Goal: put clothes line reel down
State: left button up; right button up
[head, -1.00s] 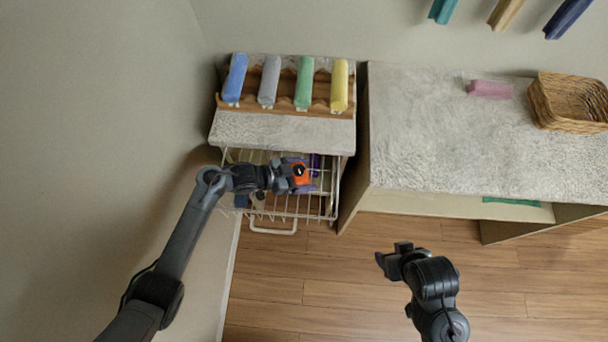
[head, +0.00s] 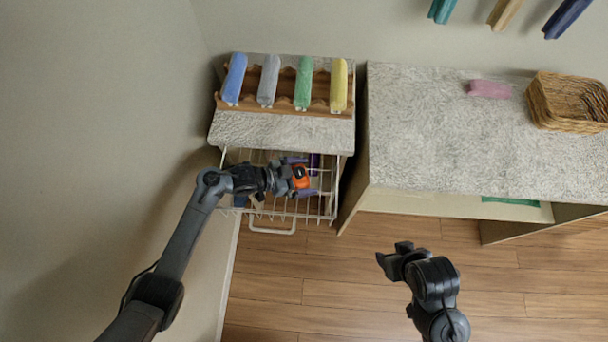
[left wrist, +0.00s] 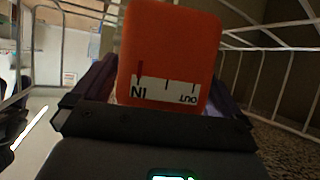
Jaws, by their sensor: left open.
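The orange clothes line reel (head: 300,176) sits at the tip of my left gripper (head: 292,178), over the pulled-out white wire basket (head: 272,214). In the left wrist view the reel (left wrist: 170,50) stands just beyond the gripper, its white IN/OUT label facing the camera. My left gripper is open around or right beside the reel; the fingers are mostly hidden, so contact is unclear. My right gripper (head: 390,262) hangs over the wooden floor, away from the basket; its jaw gap does not show clearly.
Floor in front is clear.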

pick_arm(q)
jog(key=shift+p+v, duration=0.35)
jog(key=shift+v, duration=2.3)
jog(key=shift+f, duration=0.1)
